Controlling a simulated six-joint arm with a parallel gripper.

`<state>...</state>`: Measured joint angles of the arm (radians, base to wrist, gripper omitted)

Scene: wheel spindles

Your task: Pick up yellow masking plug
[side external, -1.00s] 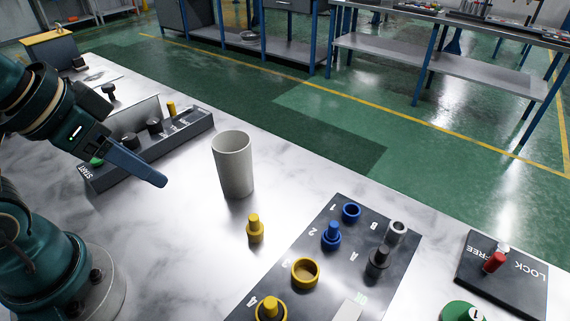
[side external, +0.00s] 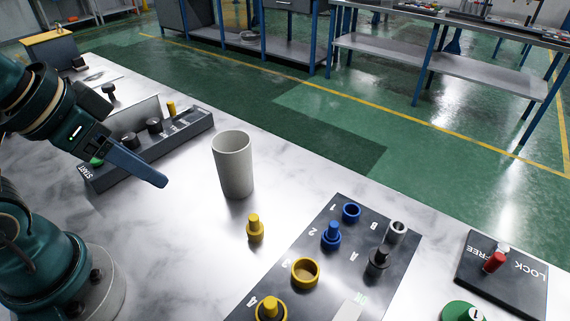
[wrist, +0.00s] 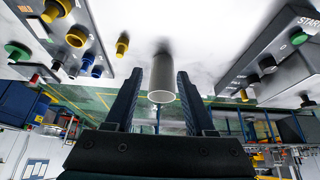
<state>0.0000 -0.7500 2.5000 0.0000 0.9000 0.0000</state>
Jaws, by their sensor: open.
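A yellow plug (side external: 255,229) with a narrow top and wider base stands upright on the marble table, between the grey cup and the numbered panel. It also shows in the wrist view (wrist: 122,43), left of the fingers. Another yellow plug (side external: 270,308) sits at position 4 of the panel, cut by the frame's lower edge. My gripper (wrist: 157,77) is open and empty. In the side view it is over the table at left, by the control box and clear of the loose plug.
A grey cup (side external: 233,165) stands between my gripper and the loose plug. The dark panel (side external: 335,270) holds a yellow ring (side external: 305,272), blue parts and grey posts. A control box (side external: 150,148) with knobs lies at left. A LOCK/FREE plate (side external: 515,278) is at right.

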